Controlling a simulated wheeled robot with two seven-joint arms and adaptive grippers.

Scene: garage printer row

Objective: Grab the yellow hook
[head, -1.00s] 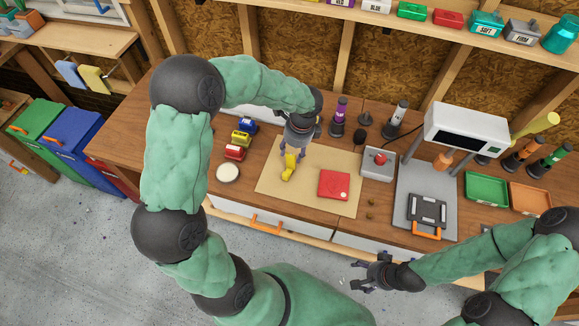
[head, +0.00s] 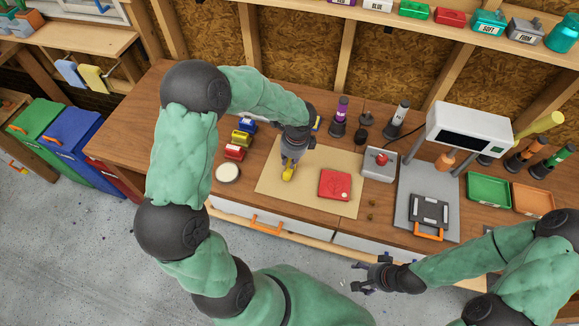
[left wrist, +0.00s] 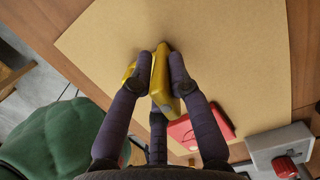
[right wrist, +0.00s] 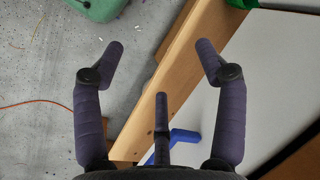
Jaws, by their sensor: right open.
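The yellow hook (head: 288,174) is at the tan mat (head: 268,182) on the wooden workbench. My left gripper (head: 290,162) reaches down over it from above. In the left wrist view the hook (left wrist: 161,75) is between the two fingertips, which press against both its sides, so the left gripper (left wrist: 160,66) is shut on it. I cannot tell whether the hook still touches the mat. My right gripper (head: 362,277) is open and empty in front of the bench; its spread fingers (right wrist: 160,55) show in the right wrist view.
A red block (head: 335,184) lies on the mat, right of the hook. A grey box with a red button (head: 379,164) and a press (head: 467,127) stand further right. Toy-like coloured blocks (head: 235,152) and a round white lid (head: 227,172) are to the left.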

